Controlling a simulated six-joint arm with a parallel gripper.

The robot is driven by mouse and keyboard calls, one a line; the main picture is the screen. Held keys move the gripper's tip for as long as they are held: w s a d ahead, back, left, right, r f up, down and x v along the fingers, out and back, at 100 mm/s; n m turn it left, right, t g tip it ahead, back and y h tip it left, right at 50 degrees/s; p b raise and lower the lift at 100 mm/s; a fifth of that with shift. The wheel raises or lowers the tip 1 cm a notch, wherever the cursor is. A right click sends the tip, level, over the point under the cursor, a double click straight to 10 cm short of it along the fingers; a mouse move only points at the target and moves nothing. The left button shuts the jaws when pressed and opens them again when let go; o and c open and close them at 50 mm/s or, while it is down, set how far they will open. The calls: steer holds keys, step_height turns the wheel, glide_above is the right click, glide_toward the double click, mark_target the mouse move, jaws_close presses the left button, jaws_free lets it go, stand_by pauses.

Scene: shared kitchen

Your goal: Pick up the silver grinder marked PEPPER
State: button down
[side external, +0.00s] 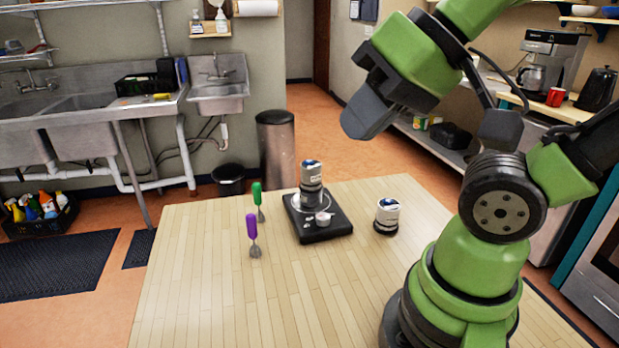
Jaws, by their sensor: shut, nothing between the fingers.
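Two silver grinders with dark and blue tops are in the side view. One grinder (311,174) stands upright on a black square base (326,236), beside small pale items. The other grinder (387,217) is shorter-looking and stands on the table right of the base. The markings are too small to read, so I cannot tell which one says PEPPER. My gripper (356,127) is shut and empty, in the air above and to the right of the grinder on the base, apart from both.
A purple-handled utensil (252,230) and a green-handled utensil (257,197) are left of the base on the wooden table (200,290). The table's front and left areas are clear. Sinks (85,110) and a trash bin (276,150) are beyond the table.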

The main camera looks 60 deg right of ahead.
steer(key=c, duration=1.8)
jaws_free()
steer(key=shift+c, duration=0.2)
steer(key=o, duration=1.5)
steer(key=m+g+h, duration=0.3)
steer(key=h, duration=0.1)
glide_above(313, 165)
steer(key=s+a, duration=0.2)
step_height(313, 165, down, 14)
steer(key=x, duration=0.4)
steer(key=shift+s+d+f, duration=0.15)
steer(key=shift+d+f, duration=0.15)
steer(key=shift+x, duration=3)
